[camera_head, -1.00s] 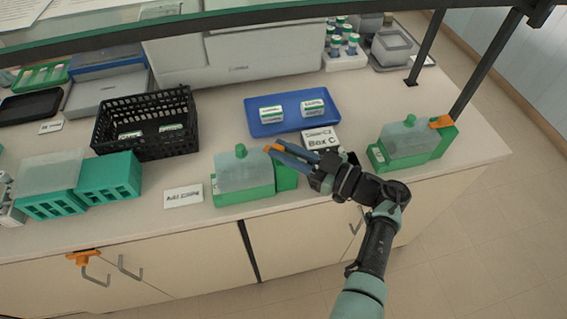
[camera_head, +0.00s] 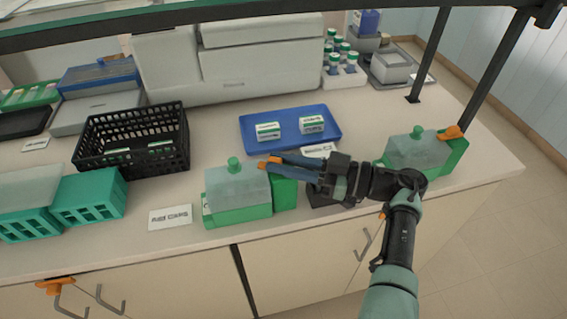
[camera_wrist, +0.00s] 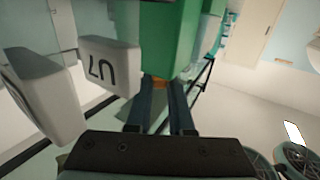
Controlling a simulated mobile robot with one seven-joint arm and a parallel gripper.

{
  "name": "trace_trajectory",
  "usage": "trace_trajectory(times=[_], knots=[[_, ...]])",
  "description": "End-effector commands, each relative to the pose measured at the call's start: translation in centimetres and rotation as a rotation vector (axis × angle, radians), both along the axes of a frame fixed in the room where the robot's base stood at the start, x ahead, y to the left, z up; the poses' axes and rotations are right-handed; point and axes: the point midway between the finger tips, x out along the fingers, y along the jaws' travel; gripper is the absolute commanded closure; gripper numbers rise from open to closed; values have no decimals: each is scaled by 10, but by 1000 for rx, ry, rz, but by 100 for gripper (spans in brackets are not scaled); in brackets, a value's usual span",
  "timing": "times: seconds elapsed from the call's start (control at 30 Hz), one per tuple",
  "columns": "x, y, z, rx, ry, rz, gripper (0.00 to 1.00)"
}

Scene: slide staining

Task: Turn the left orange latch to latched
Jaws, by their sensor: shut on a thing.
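The left green box (camera_head: 240,212) has a translucent lid with a green knob and stands near the front edge of the bench. Its orange latch (camera_head: 270,161) is at the lid's right end, partly covered by my fingertips. My gripper (camera_head: 272,163) reaches in from the right, its dark blue fingers shut on that latch. In the wrist view the orange latch (camera_wrist: 157,82) shows as a small patch between the fingertips (camera_wrist: 160,90), against the green box (camera_wrist: 170,40). I cannot tell the latch's exact angle.
A second green box (camera_head: 410,155) with its own orange latch (camera_head: 452,132) stands at the right. A blue tray (camera_head: 290,118) with two small labelled boxes lies behind. A black basket (camera_head: 132,140) and teal racks (camera_head: 90,198) are at the left. A label card (camera_head: 170,217) lies beside the left box.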

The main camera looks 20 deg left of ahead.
Motion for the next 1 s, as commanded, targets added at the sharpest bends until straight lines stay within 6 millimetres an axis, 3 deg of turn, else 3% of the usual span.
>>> trace_trajectory(times=[0.1,0.13,0.3,0.67,0.77,1.0], knots=[[0,0,0,1,1,0,100],[0,0,0,1,1,0,76],[0,0,0,1,1,0,50],[1,-6,-1,0,0,-2,50],[2,-19,-3,-1,0,-4,50],[7,-74,-6,-2,0,-6,50]])
